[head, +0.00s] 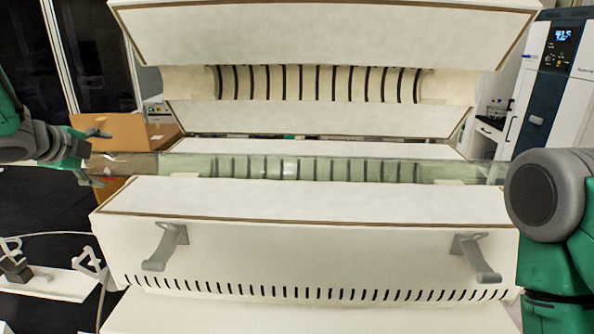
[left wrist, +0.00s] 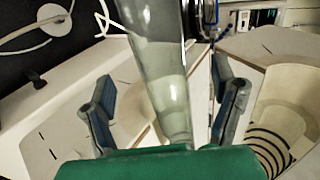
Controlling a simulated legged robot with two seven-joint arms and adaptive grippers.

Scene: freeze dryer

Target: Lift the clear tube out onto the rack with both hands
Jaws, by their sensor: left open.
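The clear tube (head: 300,168) lies level across the open white chamber (head: 300,205), its ends sticking out on both sides. My left gripper (head: 94,157) is at the tube's left end, with its fingers above and below it. In the left wrist view the tube (left wrist: 160,75) runs between the two open fingers of the left gripper (left wrist: 165,100), with gaps on both sides. My right arm shows at the right, but its gripper is hidden. A white rack (head: 60,283) with upright holders stands low at the left.
The raised lid (head: 320,35) hangs above the tube. Two grey handles (head: 165,247) (head: 475,258) jut from the chamber's front. A cardboard box (head: 130,132) is behind the left gripper. A white cable (head: 60,234) runs near the rack.

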